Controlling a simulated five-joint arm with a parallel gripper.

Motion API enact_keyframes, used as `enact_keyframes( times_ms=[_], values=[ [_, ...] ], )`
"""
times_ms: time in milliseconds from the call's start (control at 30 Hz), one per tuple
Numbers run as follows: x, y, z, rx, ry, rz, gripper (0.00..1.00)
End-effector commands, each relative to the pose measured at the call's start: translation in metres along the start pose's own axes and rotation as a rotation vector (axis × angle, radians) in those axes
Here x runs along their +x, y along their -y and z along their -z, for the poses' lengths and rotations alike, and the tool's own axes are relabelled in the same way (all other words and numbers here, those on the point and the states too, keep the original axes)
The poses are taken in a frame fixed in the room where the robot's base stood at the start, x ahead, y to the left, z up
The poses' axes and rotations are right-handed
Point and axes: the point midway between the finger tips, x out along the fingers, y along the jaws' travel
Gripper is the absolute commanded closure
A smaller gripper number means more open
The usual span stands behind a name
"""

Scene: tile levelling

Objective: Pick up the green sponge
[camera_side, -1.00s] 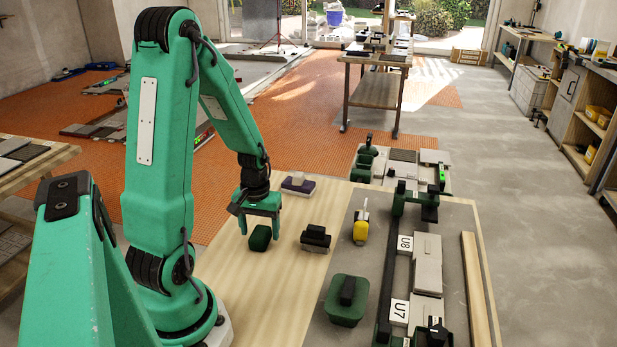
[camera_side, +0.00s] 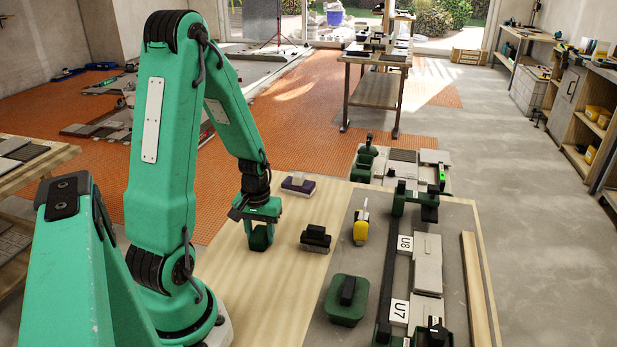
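The green sponge (camera_side: 260,239) is a small dark green block at the near left part of the pale wooden table top (camera_side: 275,285). My gripper (camera_side: 261,232) points down over it, with one finger on each side. The fingers look shut on the sponge, though its contact with the far finger is hard to see. The sponge's top is partly hidden by the gripper. It is at or very near the table surface; I cannot tell whether there is a gap beneath it.
A dark brush-like block (camera_side: 315,239) lies right of my gripper, and a purple and white block (camera_side: 298,185) lies behind. Bare wood lies in front.

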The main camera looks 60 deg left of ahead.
Motion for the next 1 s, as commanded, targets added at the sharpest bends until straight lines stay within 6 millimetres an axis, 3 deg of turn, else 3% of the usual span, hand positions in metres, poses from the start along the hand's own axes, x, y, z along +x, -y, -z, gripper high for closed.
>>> enact_keyframes(
  times_ms=[567,1000],
  values=[
    [-0.006,0.000,0.001,0.000,-0.002,0.000,0.82],
    [-0.045,-0.004,-0.003,0.003,-0.003,-0.001,0.82]
  ],
)
